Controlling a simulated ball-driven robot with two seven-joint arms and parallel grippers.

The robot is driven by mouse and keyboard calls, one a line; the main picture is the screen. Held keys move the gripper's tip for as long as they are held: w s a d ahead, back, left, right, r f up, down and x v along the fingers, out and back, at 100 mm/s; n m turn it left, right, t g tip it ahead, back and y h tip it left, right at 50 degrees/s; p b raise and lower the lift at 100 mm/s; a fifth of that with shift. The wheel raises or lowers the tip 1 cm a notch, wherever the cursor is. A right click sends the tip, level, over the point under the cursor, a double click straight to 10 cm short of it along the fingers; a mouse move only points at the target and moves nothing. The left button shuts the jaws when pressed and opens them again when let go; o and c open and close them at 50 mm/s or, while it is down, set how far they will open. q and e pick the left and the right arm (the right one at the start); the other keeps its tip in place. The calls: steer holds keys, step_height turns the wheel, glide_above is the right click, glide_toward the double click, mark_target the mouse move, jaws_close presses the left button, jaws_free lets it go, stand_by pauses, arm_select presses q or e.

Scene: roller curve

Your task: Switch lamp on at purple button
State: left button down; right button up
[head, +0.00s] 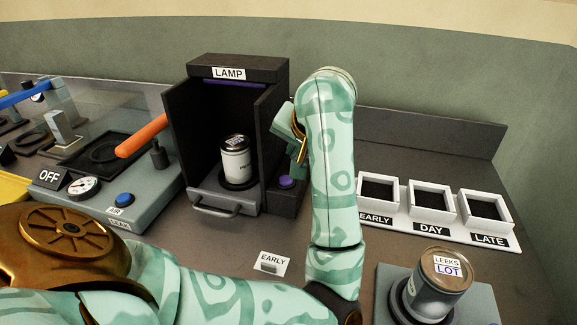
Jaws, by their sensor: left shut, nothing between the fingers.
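The purple button (286,182) sits on a dark block at the right side of the lamp booth (185,133). The booth is a dark open-fronted box with a LAMP label (229,73), and a dark purple strip (232,84) runs under the label. The inside of the booth looks dark. A can (236,160) with a white label stands upright inside. My left gripper (290,138) is beside the booth's right wall, above the button and apart from it. It is shut and empty, partly hidden by my forearm. My right gripper is out of view.
At the right are white bins marked EARLY (377,205), DAY (431,214) and LATE (486,222). A LEEKS LOT can (434,285) stands in front of them. An EARLY tag (273,263) lies on the bench. An orange handle (142,135) and gauge unit stand left.

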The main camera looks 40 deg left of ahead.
arm_select(q)
steer(key=shift+a+f, duration=0.1)
steer(key=shift+a, duration=0.05)
steer(key=shift+w+a+f, duration=0.1)
steer(key=shift+a, duration=0.1)
steer(key=shift+s, duration=0.25)
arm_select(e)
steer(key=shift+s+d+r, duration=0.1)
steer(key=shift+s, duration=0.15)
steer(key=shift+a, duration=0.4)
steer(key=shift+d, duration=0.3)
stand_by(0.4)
